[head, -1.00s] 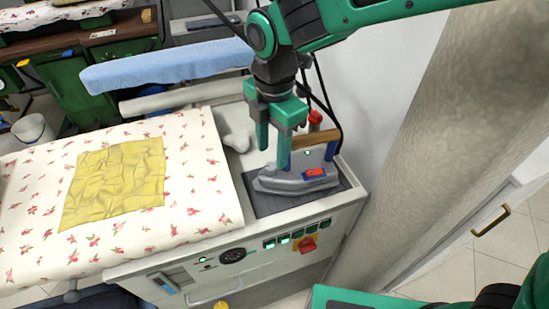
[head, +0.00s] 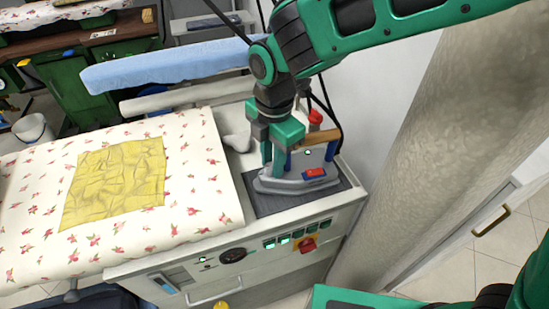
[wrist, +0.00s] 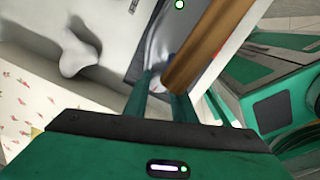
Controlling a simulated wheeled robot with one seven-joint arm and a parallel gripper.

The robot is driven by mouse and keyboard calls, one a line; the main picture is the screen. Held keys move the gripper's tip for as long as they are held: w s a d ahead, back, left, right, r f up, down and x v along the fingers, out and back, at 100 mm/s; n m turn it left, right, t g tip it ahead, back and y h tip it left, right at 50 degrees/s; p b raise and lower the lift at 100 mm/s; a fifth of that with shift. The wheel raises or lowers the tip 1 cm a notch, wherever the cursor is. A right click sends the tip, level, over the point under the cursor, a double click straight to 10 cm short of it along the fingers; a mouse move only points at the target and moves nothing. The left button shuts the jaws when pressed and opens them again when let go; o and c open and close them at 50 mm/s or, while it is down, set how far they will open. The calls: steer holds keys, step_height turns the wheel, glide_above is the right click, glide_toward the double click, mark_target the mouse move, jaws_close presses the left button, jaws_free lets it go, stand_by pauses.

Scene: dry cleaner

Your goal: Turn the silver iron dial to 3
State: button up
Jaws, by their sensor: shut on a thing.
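In the wrist view the fingers (wrist: 164,82) reach down beside the handle (wrist: 203,42). No dial number is readable.
A flowered ironing board (head: 195,185) with a yellow cloth (head: 118,185) lies to the left. A red-topped knob (head: 315,117) and dark cords stand behind the iron. The wall and a pale column (head: 405,150) are close on the right.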

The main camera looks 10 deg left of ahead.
steer(key=shift+w+m, duration=0.1)
steer(key=shift+m, duration=0.2)
steer(key=shift+m, duration=2.8)
steer(key=o, duration=1.1)
steer(key=shift+c, duration=0.2)
step_height(320, 180, up, 11)
steer(key=shift+s, duration=0.25)
steer(key=shift+d+f, duration=0.1)
